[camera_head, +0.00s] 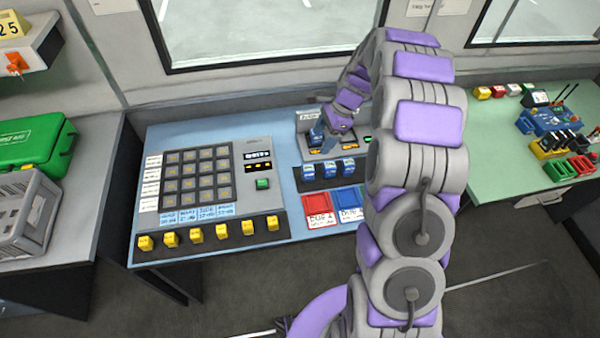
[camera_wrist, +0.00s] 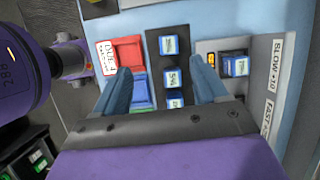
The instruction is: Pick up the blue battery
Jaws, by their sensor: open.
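Several blue batteries are in view. Three stand in a row in a black holder (camera_head: 327,182) at the middle of the blue bench, the middle one (camera_head: 329,168) between two others; in the wrist view the row (camera_wrist: 169,77) lies between my fingers, beyond their tips. Another blue battery (camera_wrist: 236,67) sits in the grey charger panel (camera_wrist: 210,48) marked SLOW and FAST, right of my right finger. My gripper (camera_wrist: 160,66) is open and empty, with blue fingers. In the head view my gripper (camera_head: 325,142) is over the charger area, small and partly hidden by my wrist.
Red (camera_head: 318,205) and blue (camera_head: 347,204) labelled trays lie in front of the holder. A keypad panel (camera_head: 197,178) with yellow blocks along the front edge is left. A green bench (camera_head: 490,135) with a blue toolbox (camera_head: 550,120) is right. My arm hides the bench's right part.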

